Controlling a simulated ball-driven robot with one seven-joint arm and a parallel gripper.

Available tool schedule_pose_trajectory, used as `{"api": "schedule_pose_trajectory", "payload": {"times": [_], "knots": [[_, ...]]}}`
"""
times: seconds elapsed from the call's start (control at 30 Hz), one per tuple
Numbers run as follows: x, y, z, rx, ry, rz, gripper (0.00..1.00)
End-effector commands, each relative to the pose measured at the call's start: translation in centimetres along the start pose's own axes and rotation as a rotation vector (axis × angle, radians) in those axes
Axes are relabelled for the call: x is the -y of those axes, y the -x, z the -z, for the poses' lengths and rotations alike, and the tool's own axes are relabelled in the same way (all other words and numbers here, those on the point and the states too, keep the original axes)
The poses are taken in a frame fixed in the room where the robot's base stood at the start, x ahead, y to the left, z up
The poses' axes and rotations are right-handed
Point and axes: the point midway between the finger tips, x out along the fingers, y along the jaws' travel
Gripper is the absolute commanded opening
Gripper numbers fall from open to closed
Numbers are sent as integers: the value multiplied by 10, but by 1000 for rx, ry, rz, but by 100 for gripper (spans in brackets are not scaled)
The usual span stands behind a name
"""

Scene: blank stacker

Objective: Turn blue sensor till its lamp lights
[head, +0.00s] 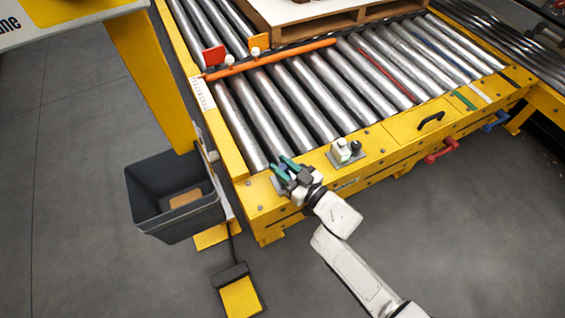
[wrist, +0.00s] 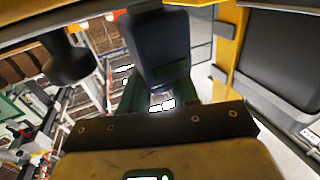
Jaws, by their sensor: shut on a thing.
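My gripper (head: 284,169) is at the near left corner of the yellow roller conveyor, its green fingers pointing toward the rollers. In the wrist view, my gripper (wrist: 160,90) is shut on a dark blue block, which looks like the blue sensor (wrist: 157,45). The block stands between the green finger pads, slightly tilted. In the head view the fingers mostly hide it. Small bright white patches show just below the block in the wrist view; I cannot tell whether they are its lamp or something behind.
A dark bin (head: 150,205) and yellow pedal (head: 241,297) stand at left. An orange bar (head: 270,60) crosses the rollers; a wooden pallet (head: 330,20) lies behind.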

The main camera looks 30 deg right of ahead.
Motion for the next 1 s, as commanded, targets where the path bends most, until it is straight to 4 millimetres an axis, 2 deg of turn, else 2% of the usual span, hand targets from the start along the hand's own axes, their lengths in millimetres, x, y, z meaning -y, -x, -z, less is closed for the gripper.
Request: {"api": "schedule_pose_trajectory", "payload": {"times": [0.6,0.63,0.83,1.0], "knots": [[-1,0,1,-1,-3,62,0],[-1,0,0,-1,-3,62,31],[0,0,0,0,-3,63,50],[0,0,0,0,-3,63,51]]}}
